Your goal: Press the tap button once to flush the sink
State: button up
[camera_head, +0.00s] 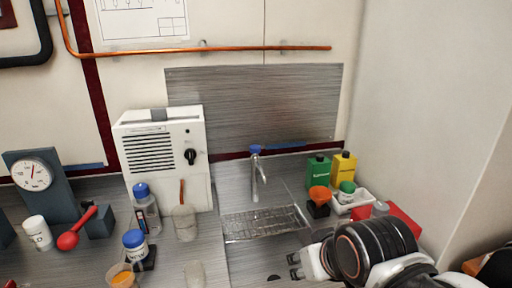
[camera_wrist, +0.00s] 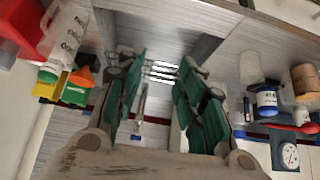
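The silver tap (camera_head: 255,178) stands upright at the back of the sink, below a brushed metal panel. A blue button (camera_head: 255,149) caps its top. The sink (camera_head: 262,224) has a metal rack in it. My gripper (camera_head: 295,266) is at the lower right of the head view, in front of and to the right of the tap, apart from it. In the wrist view, which looks upside down, my gripper's green-padded fingers (camera_wrist: 160,66) are spread open with nothing between them. The tap (camera_wrist: 141,105) shows in the gap beyond them, with its blue button (camera_wrist: 136,137) lower down.
A white vented box (camera_head: 163,150), a beaker (camera_head: 185,223) and blue-capped bottles stand left. A wall closes the right side.

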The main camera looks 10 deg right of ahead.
grip_shut()
dwell(1.0)
